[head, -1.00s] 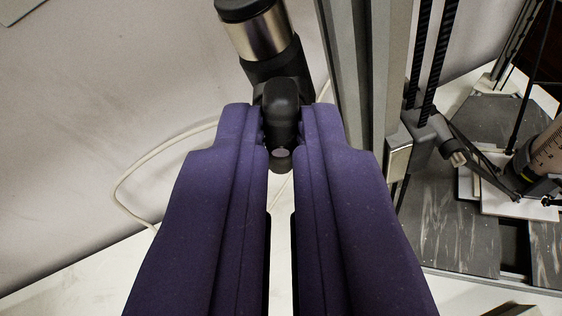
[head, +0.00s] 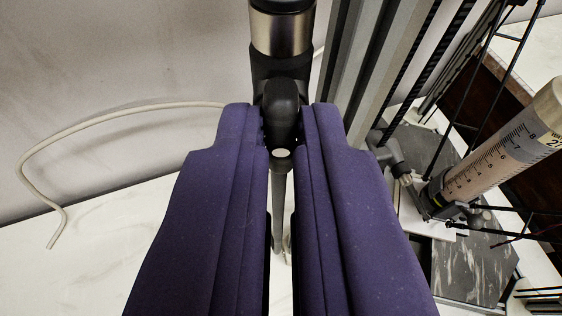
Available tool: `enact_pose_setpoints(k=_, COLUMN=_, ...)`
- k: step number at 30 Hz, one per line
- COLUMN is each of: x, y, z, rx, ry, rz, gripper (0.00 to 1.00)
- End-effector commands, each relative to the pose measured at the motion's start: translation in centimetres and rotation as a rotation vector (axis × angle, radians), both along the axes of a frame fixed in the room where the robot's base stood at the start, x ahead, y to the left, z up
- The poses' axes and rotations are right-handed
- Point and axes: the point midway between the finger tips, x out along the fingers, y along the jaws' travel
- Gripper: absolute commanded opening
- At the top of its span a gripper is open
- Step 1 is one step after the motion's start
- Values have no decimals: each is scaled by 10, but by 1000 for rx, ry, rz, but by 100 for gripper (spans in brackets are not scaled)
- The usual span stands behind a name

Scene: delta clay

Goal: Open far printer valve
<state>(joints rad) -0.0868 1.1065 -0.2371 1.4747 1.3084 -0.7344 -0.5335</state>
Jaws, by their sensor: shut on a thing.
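The valve (head: 281,62) is a black fitting with a shiny metal collar near its top, at the top middle of the head view. Its rounded black handle (head: 280,108) points towards me. My gripper (head: 281,125) has two purple fingers and is shut on this handle, one finger on each side. A grey tube-like part (head: 279,195) shows below the handle in the gap between the fingers. The fingers hide much of what lies beneath.
The printer's metal upright (head: 365,65) stands close to the right of the valve. A white cable (head: 50,145) curves over the pale wall and surface at left.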

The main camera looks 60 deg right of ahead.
Motion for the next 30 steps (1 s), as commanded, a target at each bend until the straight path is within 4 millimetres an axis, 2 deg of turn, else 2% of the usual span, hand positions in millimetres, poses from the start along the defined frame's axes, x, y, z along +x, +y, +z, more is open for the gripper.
enact_pose_setpoints(k=2, x=0, y=0, z=-1, rx=1, ry=2, rz=0, gripper=0)
enact_pose_setpoints(k=3, x=0, y=0, z=-1, rx=1, ry=2, rz=0, gripper=12)
enact_pose_setpoints(k=6, x=0, y=0, z=-1, rx=1, ry=2, rz=0, gripper=35)
enact_pose_setpoints(k=17, x=-3, y=5, z=2, rx=1, ry=0, rz=1, gripper=36)
enact_pose_setpoints(k=27, x=-33, y=49, z=24, rx=2, ry=0, rz=3, gripper=36)
enact_pose_setpoints(k=30, x=-39, y=56, z=27, rx=2, ry=1, rz=1, gripper=36)
